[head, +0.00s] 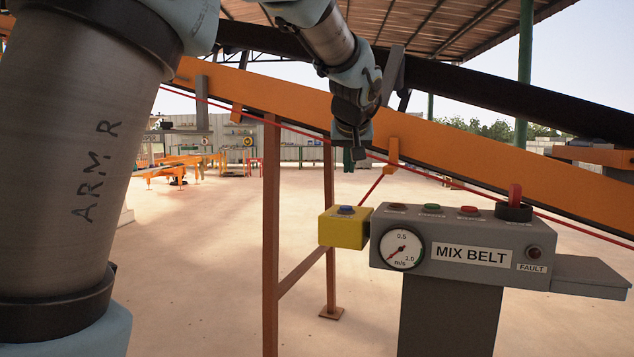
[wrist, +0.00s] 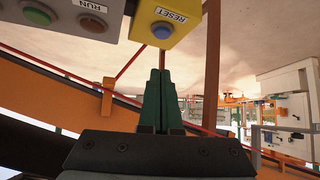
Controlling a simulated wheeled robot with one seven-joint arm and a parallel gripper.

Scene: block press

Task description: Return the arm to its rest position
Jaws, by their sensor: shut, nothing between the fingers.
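My arm (head: 95,170) fills the left of the head view and reaches across the top. My gripper (head: 352,155) hangs above and behind the yellow reset box, apart from it, with nothing held. In the wrist view my gripper (wrist: 161,75) has its dark green fingers together, pointing up in the picture towards the yellow box (wrist: 165,18) marked RESET, with its blue button (wrist: 162,31). In the head view the yellow box (head: 343,229) sits at the left end of the grey MIX BELT console (head: 450,250).
The console bears a dial (head: 402,248), several buttons and a red switch (head: 515,195). An orange conveyor frame (head: 280,105) slopes across behind, with a red cord (head: 440,178) along it. An orange post (head: 271,240) stands left of the box. The floor beyond is open.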

